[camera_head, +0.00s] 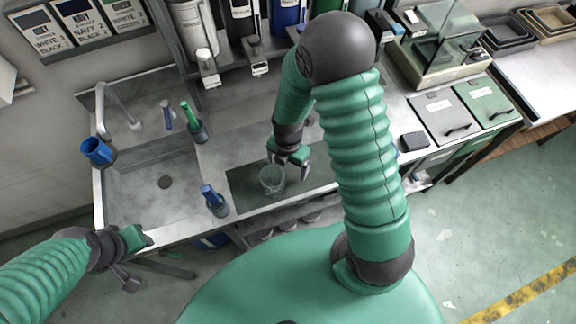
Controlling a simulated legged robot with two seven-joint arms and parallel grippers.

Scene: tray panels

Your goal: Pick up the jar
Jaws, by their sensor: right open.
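A clear glass jar (271,181) stands on the dark mat (243,190) set in the counter, in the middle of the head view. My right gripper (287,166) is open, just above and to the right of the jar's rim. It partly overlaps the jar's upper right edge, and I cannot tell whether they touch. My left gripper (140,262) hangs at the lower left, in front of the counter edge and well away from the jar. Its fingers appear spread apart and empty.
A sink (140,190) with a tap (118,105) lies left of the jar. A blue-handled tool in a holder (214,201) stands close to the jar's left, and a green-handled one (194,120) behind it. Dispensers (195,35) line the back. Lidded bins (445,115) are right.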

